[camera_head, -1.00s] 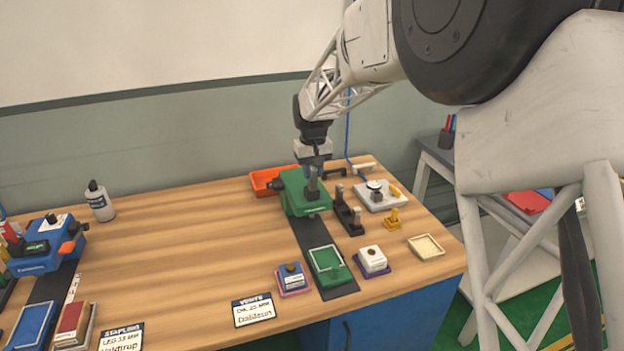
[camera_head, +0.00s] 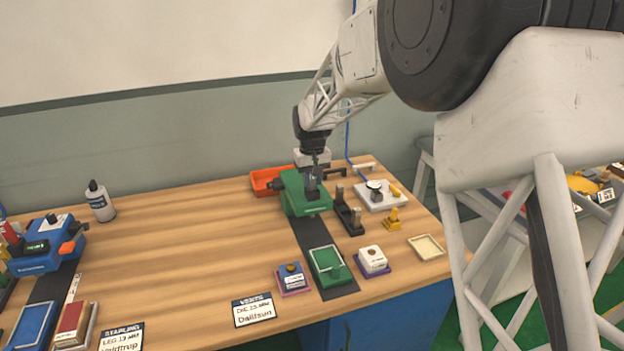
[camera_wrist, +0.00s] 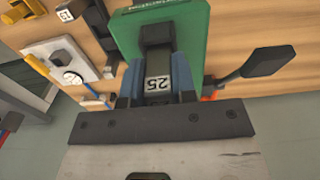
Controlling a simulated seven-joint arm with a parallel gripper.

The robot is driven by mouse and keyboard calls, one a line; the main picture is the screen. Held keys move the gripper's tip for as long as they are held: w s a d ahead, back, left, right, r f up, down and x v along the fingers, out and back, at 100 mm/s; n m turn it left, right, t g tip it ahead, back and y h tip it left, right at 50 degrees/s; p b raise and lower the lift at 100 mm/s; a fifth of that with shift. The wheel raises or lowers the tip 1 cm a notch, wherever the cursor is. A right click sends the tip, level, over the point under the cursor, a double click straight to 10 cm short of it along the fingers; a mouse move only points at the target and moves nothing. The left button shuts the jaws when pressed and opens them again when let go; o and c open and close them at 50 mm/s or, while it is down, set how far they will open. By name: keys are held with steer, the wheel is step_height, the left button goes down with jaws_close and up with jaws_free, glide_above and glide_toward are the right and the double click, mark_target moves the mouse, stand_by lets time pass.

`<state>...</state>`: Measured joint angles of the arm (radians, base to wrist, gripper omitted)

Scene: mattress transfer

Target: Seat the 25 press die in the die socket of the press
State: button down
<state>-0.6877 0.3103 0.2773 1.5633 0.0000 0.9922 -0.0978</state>
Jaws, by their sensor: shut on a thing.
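The green press (camera_head: 303,196) stands at the back of the wooden table, and its body fills the top middle of the wrist view (camera_wrist: 193,28). My gripper (camera_head: 314,183) points down over the press. In the wrist view my gripper (camera_wrist: 158,85) is shut on the 25 press die (camera_wrist: 158,83), a grey block with a white face marked 25. The die lies at the press, against a dark part of it. The die socket is hidden, so I cannot tell whether the die is fully seated.
A dark stand (camera_head: 347,213) is close to the right of the press. A white board with a dial (camera_head: 378,196) and a yellow piece (camera_head: 392,220) lie further right. An orange bin (camera_head: 268,181) is behind. A green tray (camera_head: 327,262) lies in front.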

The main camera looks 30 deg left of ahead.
steer(key=shift+f, duration=0.1)
stand_by(0.3)
steer(key=c, duration=0.9)
jaws_free()
step_height(320, 180, up, 12)
steer(key=shift+r, duration=0.1)
stand_by(0.8)
